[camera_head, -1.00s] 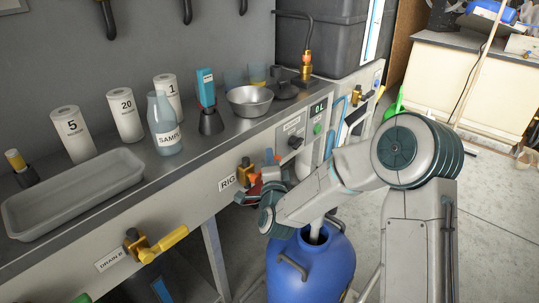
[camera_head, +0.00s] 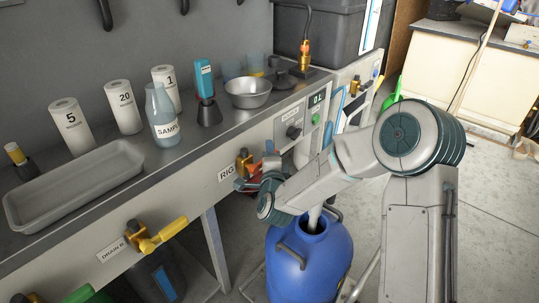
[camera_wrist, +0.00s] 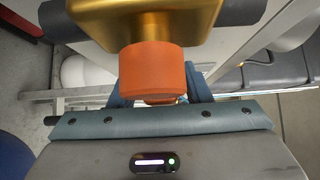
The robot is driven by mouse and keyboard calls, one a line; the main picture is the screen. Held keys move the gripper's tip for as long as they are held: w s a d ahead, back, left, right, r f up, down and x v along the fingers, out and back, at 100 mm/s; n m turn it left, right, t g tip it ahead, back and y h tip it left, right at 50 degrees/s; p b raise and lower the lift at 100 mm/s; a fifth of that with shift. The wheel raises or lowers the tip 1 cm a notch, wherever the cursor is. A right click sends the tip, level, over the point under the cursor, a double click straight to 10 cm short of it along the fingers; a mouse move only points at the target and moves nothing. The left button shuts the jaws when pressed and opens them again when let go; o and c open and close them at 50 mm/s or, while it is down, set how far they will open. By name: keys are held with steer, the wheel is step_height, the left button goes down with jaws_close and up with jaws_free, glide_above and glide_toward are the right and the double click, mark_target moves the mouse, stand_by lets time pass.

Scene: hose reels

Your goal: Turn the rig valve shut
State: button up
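The rig valve (camera_head: 243,161) is a brass body on the bench front beside the RIG label. It has an orange-red handle (camera_head: 256,168), partly hidden by my gripper. In the wrist view the brass body (camera_wrist: 145,22) fills the top, with the orange handle (camera_wrist: 155,72) just below it. My gripper (camera_head: 262,180) is at the valve. In the wrist view its two teal fingers (camera_wrist: 161,88) stand apart, one on each side of the handle's lower part. I see no clear contact, and the handle hides part of the fingers.
A blue drum (camera_head: 310,265) stands beneath my arm. A tray (camera_head: 75,185), a sample bottle (camera_head: 161,115) and a metal bowl (camera_head: 249,92) stand on the bench. Open floor lies right.

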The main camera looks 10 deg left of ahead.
steer(key=p+v, duration=0.3)
steer(key=v, duration=1)
steer(key=shift+s, duration=0.4)
steer(key=shift+p, duration=0.3)
steer(key=d+r+n+g+h+p, duration=0.1)
steer(key=d+r+n+g+p, duration=0.35)
steer(key=r+p, duration=0.45)
steer(key=d+r+n+g+p, duration=0.3)
steer(key=d+r+n+p, duration=0.25)
steer(key=r+p, duration=0.4)
steer(key=s+d+r+n+g+h+p, duration=0.1)
steer(key=s+d+r+n+g+p, duration=0.1)
steer(key=s+d+r+p, duration=0.4)
steer(key=s+d+r+n+g+h+p, duration=0.2)
steer(key=s+d+r+g+p, duration=0.3)
steer(key=s+d+r, duration=0.3)
steer(key=s+r+n, duration=0.1)
steer(key=s+r, duration=0.2)
steer(key=r, duration=0.2)
steer(key=shift+s+r+h+p, duration=0.15)
steer(key=shift+r+h+p, duration=0.15)
steer(key=shift+p, duration=0.1)
